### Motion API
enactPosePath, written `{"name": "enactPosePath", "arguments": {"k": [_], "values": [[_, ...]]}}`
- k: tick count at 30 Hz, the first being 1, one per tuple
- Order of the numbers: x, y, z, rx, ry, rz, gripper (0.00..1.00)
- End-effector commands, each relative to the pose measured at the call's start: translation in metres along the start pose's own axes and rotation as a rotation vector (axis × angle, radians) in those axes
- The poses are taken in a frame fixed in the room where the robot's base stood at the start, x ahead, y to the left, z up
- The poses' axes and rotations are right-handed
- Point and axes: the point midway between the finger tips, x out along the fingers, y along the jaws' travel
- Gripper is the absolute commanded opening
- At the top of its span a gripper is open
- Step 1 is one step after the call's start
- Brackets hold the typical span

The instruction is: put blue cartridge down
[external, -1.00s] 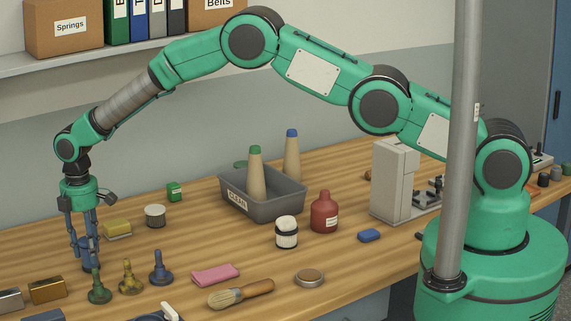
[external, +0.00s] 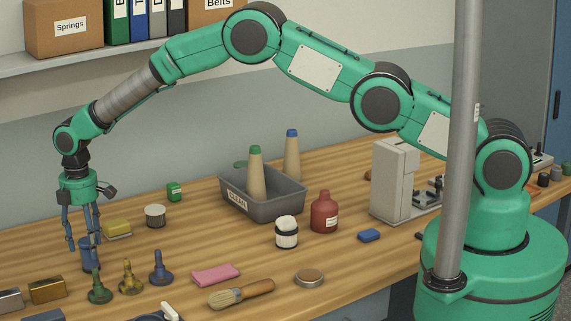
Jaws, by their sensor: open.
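The blue cartridge (external: 90,258) stands upright on the wooden table at the left in the external view. My gripper (external: 83,244) points down just above it and is open. Its fingertips are near the height of the cartridge's upper end, one to the left and one close to the top. Part of the cartridge's top is hidden by the fingers.
Green (external: 99,289), yellow (external: 131,278) and blue (external: 161,269) stemmed pieces stand in front and to the right. Metal boxes (external: 47,290) sit front left. A grey bin (external: 274,207) stands farther right.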

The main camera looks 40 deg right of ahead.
Motion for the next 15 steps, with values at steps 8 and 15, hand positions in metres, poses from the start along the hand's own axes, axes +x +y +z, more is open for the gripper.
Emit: {"name": "enactPosePath", "arguments": {"k": [8,15], "values": [[-0.045,0.001,-0.001,0.0,0.002,0.002,0.57],[-0.081,0.0,0.0,0.0,0.001,0.001,0.57]]}}
